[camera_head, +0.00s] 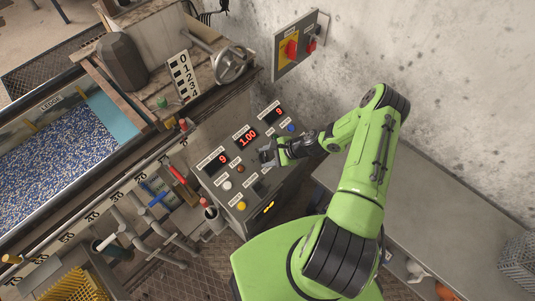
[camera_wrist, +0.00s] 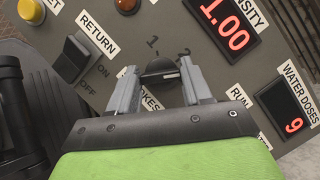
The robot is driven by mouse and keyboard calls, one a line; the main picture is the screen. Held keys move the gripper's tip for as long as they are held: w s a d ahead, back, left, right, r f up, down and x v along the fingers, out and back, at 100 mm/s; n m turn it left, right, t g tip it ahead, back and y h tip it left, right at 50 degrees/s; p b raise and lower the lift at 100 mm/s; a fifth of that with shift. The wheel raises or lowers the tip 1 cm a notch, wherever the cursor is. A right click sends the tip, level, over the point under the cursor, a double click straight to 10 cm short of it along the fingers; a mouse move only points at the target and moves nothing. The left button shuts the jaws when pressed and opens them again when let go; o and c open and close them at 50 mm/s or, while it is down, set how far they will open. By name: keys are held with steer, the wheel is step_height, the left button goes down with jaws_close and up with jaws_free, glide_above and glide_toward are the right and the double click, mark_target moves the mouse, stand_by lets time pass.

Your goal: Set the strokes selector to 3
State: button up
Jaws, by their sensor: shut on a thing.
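The strokes selector (camera_wrist: 160,66) is a dark rotary knob on the grey control panel (camera_head: 262,139). In the wrist view the numbers 1 and 2 show just beyond it. No 3 is visible, and the label below reads only "OKES" behind my gripper. My gripper (camera_wrist: 157,72) has one grey finger on each side of the knob and is shut on it. A pale mark shows on the knob's near side, but I cannot tell which number the knob points to. In the head view my gripper (camera_head: 267,154) is at the panel and hides the knob.
A red 1.00 display (camera_wrist: 229,24) and a water doses display reading 9 (camera_wrist: 294,125) are close by on the right. A return switch (camera_wrist: 72,57) is on the left. A handwheel (camera_head: 231,64) stands behind the panel, and a red rotary switch (camera_head: 291,48) is on the wall.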

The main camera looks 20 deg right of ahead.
steer(key=m+t+p, duration=0.1)
steer(key=m, duration=0.2)
steer(key=m+t+p, duration=0.1)
steer(key=m, duration=0.1)
steer(key=shift+m+h, duration=0.3)
steer(key=shift+m, duration=0.1)
stand_by(0.3)
steer(key=o, duration=1.1)
steer(key=shift+c, duration=0.2)
steer(key=shift+s, duration=0.1)
steer(key=p+v, duration=0.4)
steer(key=v, duration=1.1)
steer(key=shift+s+r, duration=0.15)
steer(key=shift+s, duration=0.25)
